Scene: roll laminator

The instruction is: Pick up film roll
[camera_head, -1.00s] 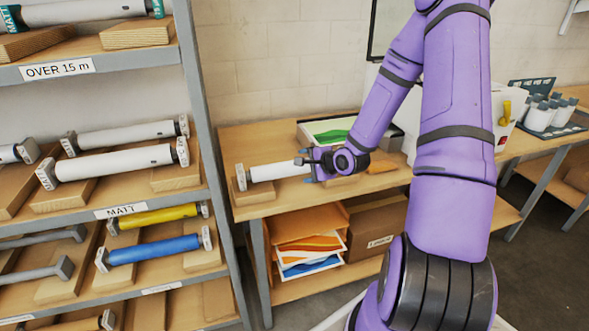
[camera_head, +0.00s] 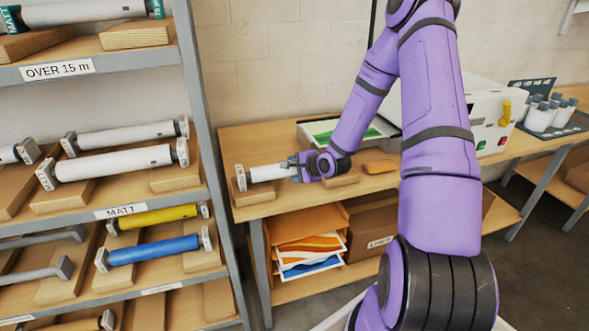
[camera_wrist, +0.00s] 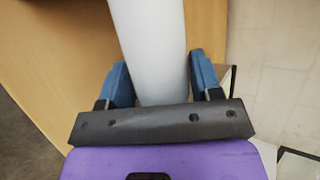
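A white film roll with a grey square end cap (camera_head: 268,173) lies across wooden supports on the table at the left. My gripper (camera_head: 292,168) is at the right part of this roll. In the wrist view the pale roll (camera_wrist: 152,45) runs between the two blue fingers of my gripper (camera_wrist: 160,75), one on each side. The fingers are wide apart with at most a thin gap to the roll; a firm grip does not show. My gripper and wrist hide the roll's right end in the head view.
A shelf rack (camera_head: 197,100) with several white, yellow and blue rolls stands at the left. Behind my arm are a tray with a green print (camera_head: 320,128) and a white laminator (camera_head: 490,110). A cardboard box (camera_head: 372,225) sits on the lower shelf.

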